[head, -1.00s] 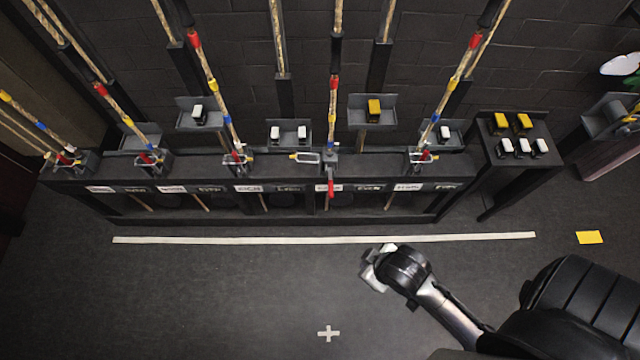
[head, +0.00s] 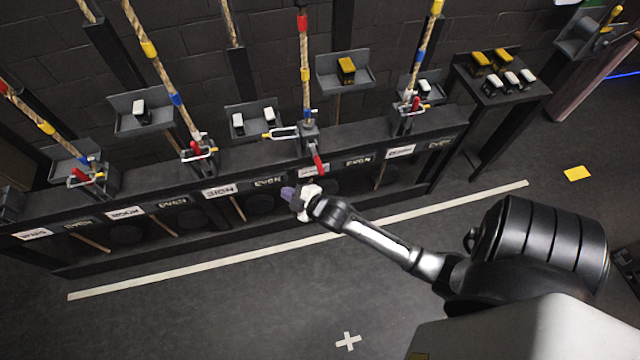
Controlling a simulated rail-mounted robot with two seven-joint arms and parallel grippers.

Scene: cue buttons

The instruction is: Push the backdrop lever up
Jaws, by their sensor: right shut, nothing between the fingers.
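A red lever handle (head: 319,162) hangs down over the front of the rail, below a rope with red, yellow and blue bands. The label under it is too small and partly covered to read, so I cannot confirm that this is the backdrop lever. My right gripper (head: 289,194) is shut and empty. In the picture it is just below and left of this handle, apart from it, in front of the rail's lower panel. My left gripper is not in view.
Other red levers sit along the dark rail (head: 245,163), one to the right (head: 415,103) and one to the left (head: 198,144). A stand (head: 497,97) with yellow and white blocks is at the right. The floor in front, with a white line (head: 200,263), is clear.

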